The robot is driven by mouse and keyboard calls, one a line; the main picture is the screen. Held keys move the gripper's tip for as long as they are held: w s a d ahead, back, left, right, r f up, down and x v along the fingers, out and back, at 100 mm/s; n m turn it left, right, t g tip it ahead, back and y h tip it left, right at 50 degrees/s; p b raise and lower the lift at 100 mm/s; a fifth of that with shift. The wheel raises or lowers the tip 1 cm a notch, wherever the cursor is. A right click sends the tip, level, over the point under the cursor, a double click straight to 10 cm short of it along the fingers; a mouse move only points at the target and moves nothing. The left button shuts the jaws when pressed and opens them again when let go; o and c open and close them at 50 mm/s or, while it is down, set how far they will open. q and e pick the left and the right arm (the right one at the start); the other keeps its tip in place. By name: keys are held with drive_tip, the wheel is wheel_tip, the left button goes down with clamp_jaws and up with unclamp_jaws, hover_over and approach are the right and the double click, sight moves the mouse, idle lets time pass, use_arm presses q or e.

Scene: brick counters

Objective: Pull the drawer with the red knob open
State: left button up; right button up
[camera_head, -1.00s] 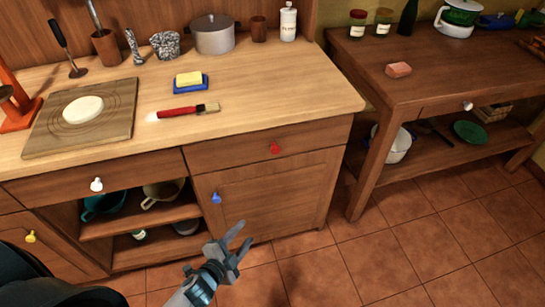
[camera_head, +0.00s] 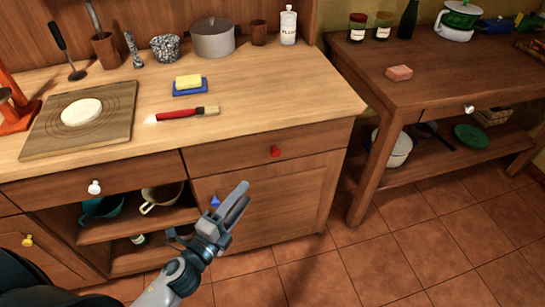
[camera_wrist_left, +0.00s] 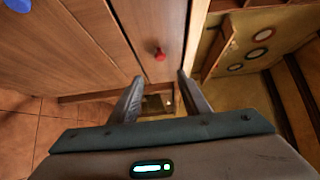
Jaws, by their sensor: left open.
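The drawer with the red knob (camera_head: 230,156) is a wooden front under the right part of the counter, and it looks closed. Its red knob (camera_head: 276,151) sits right of the middle of the front and also shows in the left wrist view (camera_wrist_left: 159,54). My left gripper (camera_head: 241,197) is open and empty, below and left of the red knob and in front of the cabinet door (camera_head: 290,195). In the left wrist view its two fingers (camera_wrist_left: 158,90) point toward the red knob, which appears beyond and between the tips, apart from them. My right gripper is not in view.
A blue knob (camera_head: 215,201) on the cabinet door is partly behind my left gripper. A white-knobbed drawer (camera_head: 60,191) and an open shelf with pots are to the left. A red-handled brush (camera_head: 185,112) lies on the counter. The tiled floor (camera_head: 400,250) at right is clear.

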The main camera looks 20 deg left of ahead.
sight(274, 155)
use_arm(q)
drive_tip(key=w+d+p, duration=0.1)
drive_tip(key=w, duration=0.4)
drive_tip(key=w+d, duration=0.1)
drive_tip(key=w, duration=0.5)
drive_tip(key=w+d+p, duration=0.1)
drive_tip(key=w, duration=0.4)
drive_tip(key=shift+w+p, duration=0.3)
drive_tip(key=shift+w, duration=0.05)
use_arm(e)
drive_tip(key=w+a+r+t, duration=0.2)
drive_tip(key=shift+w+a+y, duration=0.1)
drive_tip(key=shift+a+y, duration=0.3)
use_arm(q)
drive_tip(key=shift+d, duration=0.1)
clamp_jaws()
